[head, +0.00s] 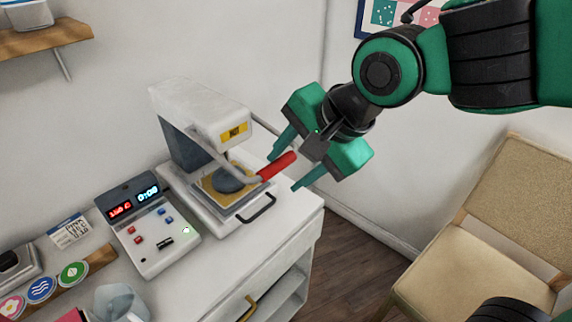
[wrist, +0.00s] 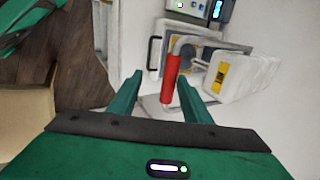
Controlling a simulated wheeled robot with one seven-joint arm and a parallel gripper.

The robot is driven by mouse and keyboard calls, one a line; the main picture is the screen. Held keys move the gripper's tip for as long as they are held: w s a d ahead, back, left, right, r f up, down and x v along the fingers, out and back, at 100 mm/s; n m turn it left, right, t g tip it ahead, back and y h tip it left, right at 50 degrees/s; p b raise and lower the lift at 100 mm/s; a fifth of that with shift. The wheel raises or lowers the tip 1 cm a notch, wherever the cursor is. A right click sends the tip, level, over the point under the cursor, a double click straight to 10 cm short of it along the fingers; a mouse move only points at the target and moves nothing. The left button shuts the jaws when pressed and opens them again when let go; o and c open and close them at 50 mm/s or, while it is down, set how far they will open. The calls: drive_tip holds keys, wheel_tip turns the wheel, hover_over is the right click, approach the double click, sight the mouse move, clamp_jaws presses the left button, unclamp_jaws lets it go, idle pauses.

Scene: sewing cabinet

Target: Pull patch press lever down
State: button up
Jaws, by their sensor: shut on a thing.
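The patch press (head: 205,112) is a white machine on the cabinet top. A dark round pad (head: 232,177) sits over its yellowish base plate. Its grey lever bar (head: 205,146) runs forward from the press to a red handle (head: 276,167), which sticks out past the front, about level with the pad. My gripper (head: 285,172) is shut on the red handle, with one green finger on each side. In the wrist view the red handle (wrist: 171,78) lies between the fingers, and the press (wrist: 238,77) is just to the right.
A control box (head: 147,225) with lit displays stands left of the press. A black drawer handle (head: 258,208) is on the press base's front. Round patches (head: 41,289) lie at the lower left. A tan chair (head: 470,255) stands at the right, with floor between.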

drive_tip(key=v, duration=0.9)
drive_tip(key=shift+d, duration=0.2)
drive_tip(key=shift+w, duration=0.1)
drive_tip(key=w+d+f+g+h, duration=0.15)
drive_tip(key=d+f, duration=0.25)
drive_tip(key=d, duration=0.6)
drive_tip(key=w+d+f+t+h, duration=0.15)
drive_tip(key=d+f, duration=0.25)
drive_tip(key=d, duration=0.5)
drive_tip(key=s+d+f+g, duration=0.1)
drive_tip(key=s+d+f, duration=0.2)
drive_tip(key=s+d, duration=0.1)
drive_tip(key=s+d+f+n+g+h, duration=0.1)
drive_tip(key=s+d+f+g, duration=0.1)
drive_tip(key=s+d, duration=0.2)
drive_tip(key=s+d+f+n+g, duration=0.1)
drive_tip(key=s+d+f, duration=0.2)
drive_tip(key=d, duration=0.5)
drive_tip(key=shift+s+d+f+g+h, duration=0.3)
drive_tip(key=shift+s+d+g, duration=0.1)
drive_tip(key=shift+s, duration=0.2)
drive_tip(key=shift+a, duration=0.1)
